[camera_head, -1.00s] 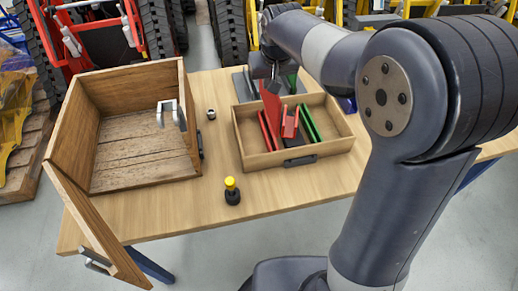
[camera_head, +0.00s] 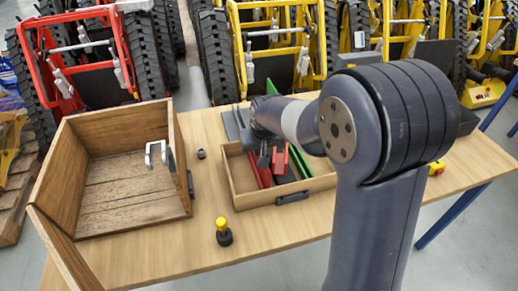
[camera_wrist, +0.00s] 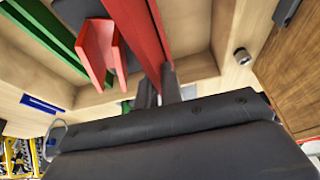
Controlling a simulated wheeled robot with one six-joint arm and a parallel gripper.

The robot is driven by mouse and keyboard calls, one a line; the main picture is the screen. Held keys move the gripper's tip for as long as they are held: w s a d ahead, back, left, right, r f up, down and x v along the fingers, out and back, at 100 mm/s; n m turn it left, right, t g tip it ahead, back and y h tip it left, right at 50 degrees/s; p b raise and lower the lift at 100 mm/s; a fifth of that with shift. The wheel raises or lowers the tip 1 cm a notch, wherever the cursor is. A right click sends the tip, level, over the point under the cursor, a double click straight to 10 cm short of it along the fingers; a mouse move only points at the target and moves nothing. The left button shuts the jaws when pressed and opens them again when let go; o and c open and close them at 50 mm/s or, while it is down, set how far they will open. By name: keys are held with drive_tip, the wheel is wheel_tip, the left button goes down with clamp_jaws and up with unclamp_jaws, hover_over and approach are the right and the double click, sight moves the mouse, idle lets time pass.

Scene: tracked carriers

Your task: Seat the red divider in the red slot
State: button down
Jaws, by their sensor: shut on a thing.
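My gripper (camera_head: 269,158) is low over the wooden tray (camera_head: 318,184), its dark fingers inside the rim. In the wrist view the fingers (camera_wrist: 158,93) are shut on the long red divider (camera_wrist: 146,30), which runs away from them to the top edge. A short pair of upright red plates (camera_wrist: 98,48), perhaps the red slot, stands beside the divider, with a gap between the two. It shows in the head view too (camera_head: 281,163). The divider's lower edge is hidden, so I cannot tell whether it is seated.
Green strips (camera_wrist: 42,35) lie in the tray past the red plates. An open wooden box (camera_head: 60,170) stands on the left of the table.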

drive_tip(key=shift+f, duration=0.2)
drive_tip(key=c, duration=1.6)
unclamp_jaws()
drive_tip(key=shift+r, duration=0.45)
drive_tip(key=v, duration=1.1)
drive_tip(key=shift+s+d+r+p, duration=0.1)
drive_tip(key=shift+s+r+p, duration=0.05)
drive_tip(key=shift+r+p, duration=0.15)
